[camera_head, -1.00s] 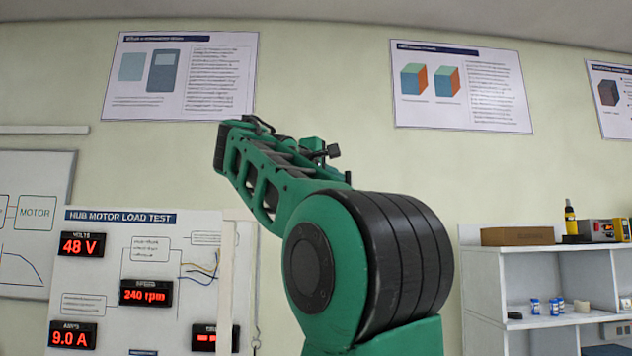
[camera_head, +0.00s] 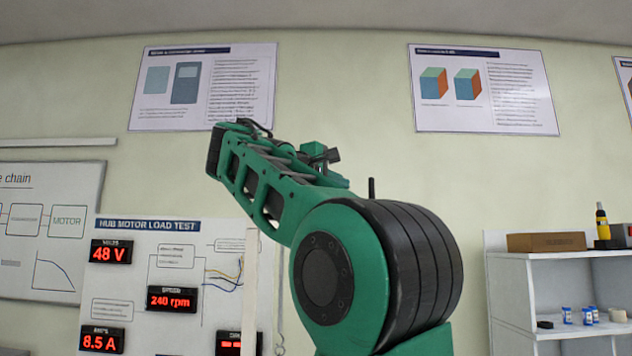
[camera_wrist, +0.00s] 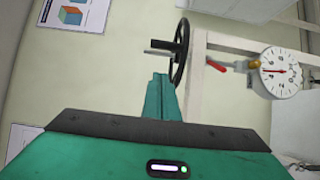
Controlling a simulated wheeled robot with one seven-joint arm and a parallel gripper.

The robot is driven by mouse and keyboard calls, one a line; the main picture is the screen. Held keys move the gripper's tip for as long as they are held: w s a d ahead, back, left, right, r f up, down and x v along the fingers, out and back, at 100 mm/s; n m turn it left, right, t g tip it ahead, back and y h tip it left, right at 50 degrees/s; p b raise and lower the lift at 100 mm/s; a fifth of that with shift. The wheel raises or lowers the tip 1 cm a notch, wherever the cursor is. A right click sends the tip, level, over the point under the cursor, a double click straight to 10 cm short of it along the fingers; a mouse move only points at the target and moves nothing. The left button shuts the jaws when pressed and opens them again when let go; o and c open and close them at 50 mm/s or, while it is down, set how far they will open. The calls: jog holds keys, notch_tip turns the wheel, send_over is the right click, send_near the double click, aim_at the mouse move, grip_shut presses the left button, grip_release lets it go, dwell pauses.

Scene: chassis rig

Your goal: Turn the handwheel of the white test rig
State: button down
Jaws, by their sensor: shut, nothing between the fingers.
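The black handwheel (camera_wrist: 182,55) shows nearly edge-on in the wrist view, with a dark handle sticking out to its left. It is mounted beside the white frame of the test rig (camera_wrist: 235,42). My gripper (camera_wrist: 161,78) has its green fingers shut with nothing between them. The fingertips appear just below and left of the wheel in the picture; I cannot tell whether they touch it. In the head view the wheel is not seen, and my own green arm fills the middle.
A round dial gauge (camera_wrist: 282,72) and a red lever (camera_wrist: 216,66) sit right of the wheel. The head view shows a white load test panel (camera_head: 130,275) with red readouts, wall posters (camera_head: 205,87), and a white shelf (camera_head: 550,290) at the right.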

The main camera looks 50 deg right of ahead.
jog(key=s+a, duration=0.1)
jog(key=a, duration=0.7)
dwell(0.5)
